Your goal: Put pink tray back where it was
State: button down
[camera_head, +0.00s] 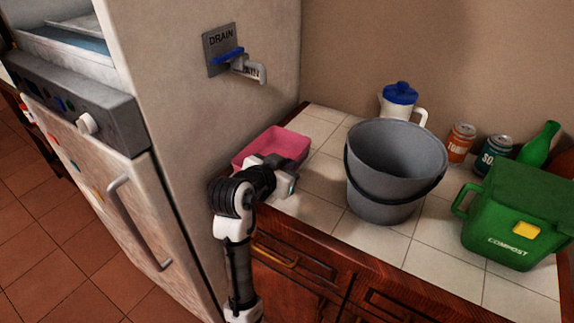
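The pink tray (285,143) sits at the left end of the tiled counter, beside the large pale appliance (190,120). My gripper (280,180) is at the tray's near side, and my arm comes up from below in front of the counter. The gripper's body covers the tray's near edge. I cannot tell whether the fingers touch the tray or whether they are open or shut.
A grey bucket (388,185) stands right of the tray, with a white pitcher (398,105) behind it. Cans (460,142), a green bottle (538,145) and a green compost bin (515,215) stand farther right. A drain tap (240,65) juts from the appliance's side.

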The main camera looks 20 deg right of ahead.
jog(key=c, duration=1.7)
grip_release()
jog(key=shift+f, duration=0.1)
jog(key=shift+r, duration=0.25)
jog(key=b+v, duration=0.1)
jog(key=v, duration=1.1)
